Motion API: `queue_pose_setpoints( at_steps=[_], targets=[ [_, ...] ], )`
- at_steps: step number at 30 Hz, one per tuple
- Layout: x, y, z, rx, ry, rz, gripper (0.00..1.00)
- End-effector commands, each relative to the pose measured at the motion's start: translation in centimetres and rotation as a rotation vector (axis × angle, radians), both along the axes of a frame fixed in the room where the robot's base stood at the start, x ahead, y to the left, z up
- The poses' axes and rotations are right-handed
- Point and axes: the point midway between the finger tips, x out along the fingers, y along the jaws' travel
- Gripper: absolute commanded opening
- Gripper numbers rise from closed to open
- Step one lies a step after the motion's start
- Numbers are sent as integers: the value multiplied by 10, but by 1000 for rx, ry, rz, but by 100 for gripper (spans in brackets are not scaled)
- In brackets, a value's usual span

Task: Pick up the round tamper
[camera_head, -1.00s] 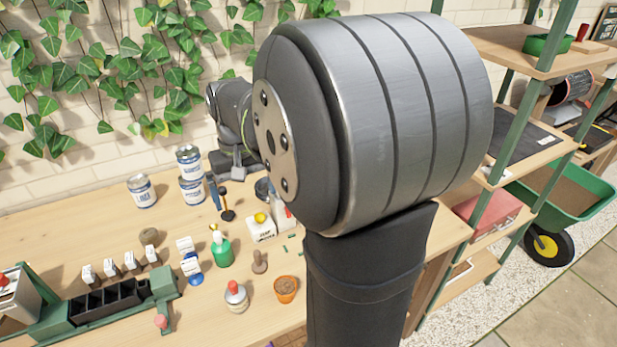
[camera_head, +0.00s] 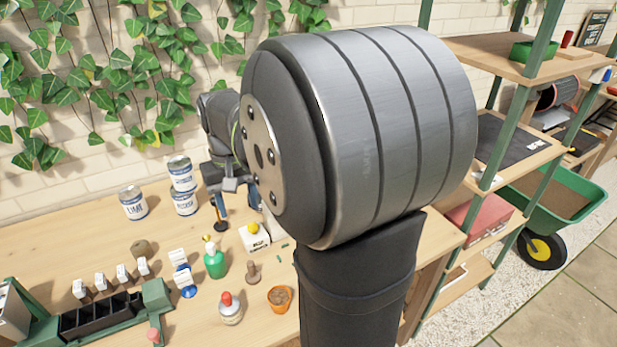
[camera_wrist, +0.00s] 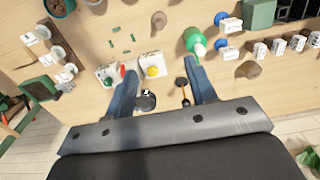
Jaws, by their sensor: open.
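The brown wooden piece with a round base and upright handle looks like the round tamper (camera_head: 253,273). It stands on the bench between the green spray bottle (camera_head: 214,262) and the terracotta pot (camera_head: 280,298). In the wrist view the tamper (camera_wrist: 159,20) is near the top middle, beyond my fingertips. My gripper (camera_wrist: 161,66) is open, its two blue fingers apart and apparently empty.
A box with a yellow top (camera_wrist: 152,66) and a black-headed tool (camera_wrist: 184,92) show near my fingers. A red-capped bottle (camera_head: 230,309) stands by the tamper. Paint-style cans (camera_head: 133,203) stand at the back. A black divided tray (camera_head: 100,317) is at front left.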

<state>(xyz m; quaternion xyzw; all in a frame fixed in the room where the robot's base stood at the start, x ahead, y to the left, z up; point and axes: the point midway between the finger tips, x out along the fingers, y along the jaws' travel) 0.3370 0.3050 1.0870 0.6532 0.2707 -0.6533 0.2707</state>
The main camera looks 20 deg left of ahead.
Motion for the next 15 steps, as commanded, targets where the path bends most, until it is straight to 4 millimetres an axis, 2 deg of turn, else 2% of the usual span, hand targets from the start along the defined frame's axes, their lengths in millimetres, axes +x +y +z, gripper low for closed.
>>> queue_pose_setpoints(
  at_steps=[9, 11, 15],
  targets=[
    [0, 0, -3, -1, 1, 15, 48],
    [1, -1, -9, -1, 3, 53, 48],
    [6, -4, -33, -1, 7, 220, 48]
  ],
)
